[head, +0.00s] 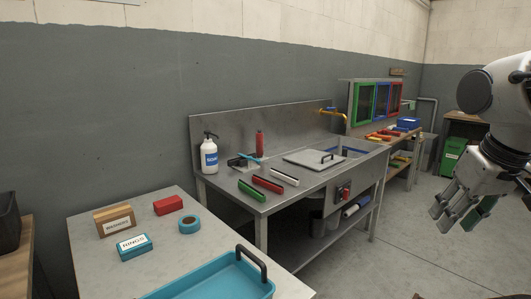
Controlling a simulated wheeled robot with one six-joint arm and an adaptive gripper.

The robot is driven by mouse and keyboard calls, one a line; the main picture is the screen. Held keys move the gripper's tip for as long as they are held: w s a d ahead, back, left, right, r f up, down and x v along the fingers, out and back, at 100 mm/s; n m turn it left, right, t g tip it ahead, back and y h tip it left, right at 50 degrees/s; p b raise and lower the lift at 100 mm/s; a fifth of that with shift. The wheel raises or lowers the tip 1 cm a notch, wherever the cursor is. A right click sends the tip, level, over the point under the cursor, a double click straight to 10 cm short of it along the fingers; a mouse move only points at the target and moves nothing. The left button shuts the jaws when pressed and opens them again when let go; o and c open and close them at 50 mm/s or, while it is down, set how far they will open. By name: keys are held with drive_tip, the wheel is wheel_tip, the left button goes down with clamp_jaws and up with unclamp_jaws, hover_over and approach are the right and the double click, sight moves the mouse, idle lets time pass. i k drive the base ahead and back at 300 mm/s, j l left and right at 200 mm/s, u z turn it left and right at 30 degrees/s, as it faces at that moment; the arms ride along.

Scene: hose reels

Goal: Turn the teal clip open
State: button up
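No clip can be told for certain at this size. A small teal bar-shaped piece (250,157) lies on a dark object at the left of the steel sink counter, beside the soap bottle; it may be the teal clip. My gripper (447,217) hangs at the right edge over the floor, far from that piece. Its fingers point down and to the left and look spread. A dark green piece (480,211) shows beside the fingers; I cannot tell whether it is held or behind them.
The steel sink counter (230,174) carries a white pump bottle (209,156), a red bottle (259,143) and several coloured bars. A near table (90,245) holds a blue tray (205,286), boxes and a teal tape roll (189,224).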

sight(258, 161)
drive_tip(key=i+l, duration=0.2)
drive_tip(key=l, duration=0.15)
drive_tip(key=i+l+u, duration=0.1)
drive_tip(key=i+l, duration=0.35)
drive_tip(key=l, duration=0.25)
drive_tip(key=i+l+u, duration=0.4)
drive_tip(key=i+l, duration=0.2)
drive_tip(key=i+l+u, duration=0.25)
drive_tip(key=i+u, duration=0.15)
drive_tip(key=i, duration=0.15)
drive_tip(key=i+l+u, duration=0.45)
drive_tip(key=i, duration=0.1)
